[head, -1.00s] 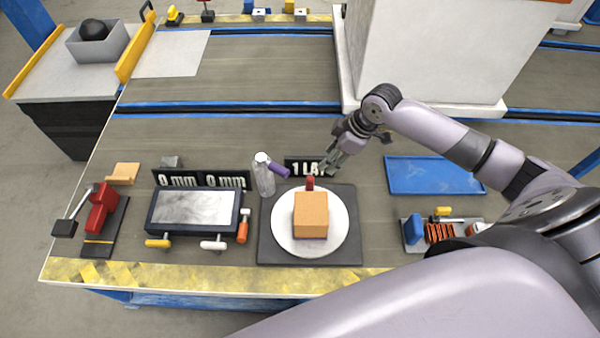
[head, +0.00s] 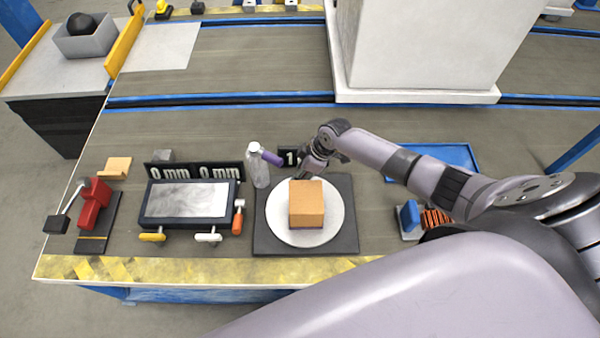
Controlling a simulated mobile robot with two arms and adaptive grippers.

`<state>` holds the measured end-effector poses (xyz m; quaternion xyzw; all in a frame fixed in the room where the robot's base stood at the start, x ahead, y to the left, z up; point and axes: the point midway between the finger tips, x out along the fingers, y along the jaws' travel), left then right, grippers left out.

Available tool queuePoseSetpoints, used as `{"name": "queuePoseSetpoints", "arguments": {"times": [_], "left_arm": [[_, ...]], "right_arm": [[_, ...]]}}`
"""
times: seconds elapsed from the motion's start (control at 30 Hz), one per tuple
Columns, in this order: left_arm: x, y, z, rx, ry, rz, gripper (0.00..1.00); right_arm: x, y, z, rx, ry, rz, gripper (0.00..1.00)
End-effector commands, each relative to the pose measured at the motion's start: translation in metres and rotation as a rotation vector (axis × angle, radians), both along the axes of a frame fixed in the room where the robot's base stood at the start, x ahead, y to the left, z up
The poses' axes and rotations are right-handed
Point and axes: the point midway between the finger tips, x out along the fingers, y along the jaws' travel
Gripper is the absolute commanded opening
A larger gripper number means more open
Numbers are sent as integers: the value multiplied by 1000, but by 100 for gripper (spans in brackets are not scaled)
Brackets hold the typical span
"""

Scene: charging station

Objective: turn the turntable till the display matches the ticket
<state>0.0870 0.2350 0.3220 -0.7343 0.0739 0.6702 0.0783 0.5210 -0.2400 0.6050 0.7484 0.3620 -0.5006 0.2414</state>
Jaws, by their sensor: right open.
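The turntable (head: 277,224) is a round white plate on a dark square base (head: 262,243) near the table's front. An orange-brown box (head: 307,205) sits on its middle. The black display (head: 284,155) stands behind it; only a "1" shows, as my right arm covers the rest. My right gripper (head: 303,174) is open, pointing down at the plate's back edge just behind the box. I cannot tell whether it touches the plate. The red peg at the plate's back is hidden now. I cannot make out a ticket. My left gripper is not in view.
A framed screen (head: 187,203) with knobs and "0 mm" displays is at left, beside a red clamp (head: 93,204). A blue tray (head: 462,157) lies right, partly behind my arm.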

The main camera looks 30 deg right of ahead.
Motion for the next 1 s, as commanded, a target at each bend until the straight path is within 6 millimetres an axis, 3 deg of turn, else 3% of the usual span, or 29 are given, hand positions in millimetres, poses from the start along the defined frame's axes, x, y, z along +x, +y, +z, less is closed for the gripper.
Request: {"name": "queuePoseSetpoints", "arguments": {"times": [0.37, 1.0], "left_arm": [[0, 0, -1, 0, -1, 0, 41], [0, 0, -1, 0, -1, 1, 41]], "right_arm": [[1, 1, -4, -1, -1, 1, 40], [1, 1, -4, -1, -1, 0, 0]]}}
